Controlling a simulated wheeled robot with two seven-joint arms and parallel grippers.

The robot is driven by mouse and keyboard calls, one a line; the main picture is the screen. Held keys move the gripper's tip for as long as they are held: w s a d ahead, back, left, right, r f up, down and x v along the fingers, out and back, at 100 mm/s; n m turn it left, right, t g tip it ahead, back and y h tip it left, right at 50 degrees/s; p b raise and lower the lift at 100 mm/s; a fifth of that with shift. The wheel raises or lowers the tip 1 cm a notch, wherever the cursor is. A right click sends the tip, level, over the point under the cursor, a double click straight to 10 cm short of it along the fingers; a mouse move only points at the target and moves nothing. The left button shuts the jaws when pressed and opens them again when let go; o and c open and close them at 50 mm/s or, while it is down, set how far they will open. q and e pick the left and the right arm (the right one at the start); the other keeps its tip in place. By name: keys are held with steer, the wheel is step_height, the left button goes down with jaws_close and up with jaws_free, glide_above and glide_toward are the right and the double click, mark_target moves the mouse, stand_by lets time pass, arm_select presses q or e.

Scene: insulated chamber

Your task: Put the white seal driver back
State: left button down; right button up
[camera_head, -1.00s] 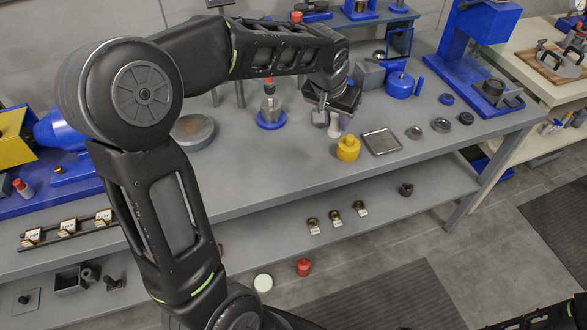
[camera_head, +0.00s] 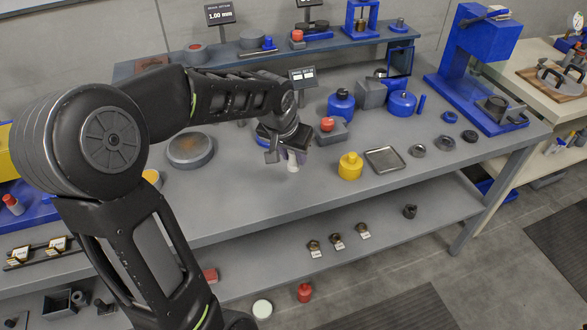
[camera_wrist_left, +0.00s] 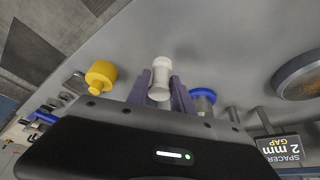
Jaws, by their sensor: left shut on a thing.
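The white seal driver (camera_head: 292,165) is in my left gripper (camera_head: 290,154), above the grey bench top. In the left wrist view the driver (camera_wrist_left: 161,72) stands out between the two purple-grey fingers, its rounded white end pointing away from the palm. My left gripper is shut on it. The gripper hides its upper part in the head view. I cannot tell whether its lower end touches the bench. My right gripper is not in view.
A yellow knobbed piece (camera_head: 350,166) stands right of the driver, beside a flat metal tray (camera_head: 385,160). A blue-based fixture (camera_wrist_left: 203,96) is close to the gripper. A round grey dish (camera_head: 190,150) lies left. Bench is clear in front.

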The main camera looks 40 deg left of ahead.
mark_target(294, 169)
arm_select(q)
steer(key=shift+f, duration=0.5)
steer(key=shift+f, duration=0.1)
steer(key=shift+f, duration=1.75)
steer(key=shift+f, duration=0.2)
steer(key=c, duration=1.1)
jaws_free()
steer(key=shift+r, duration=0.1)
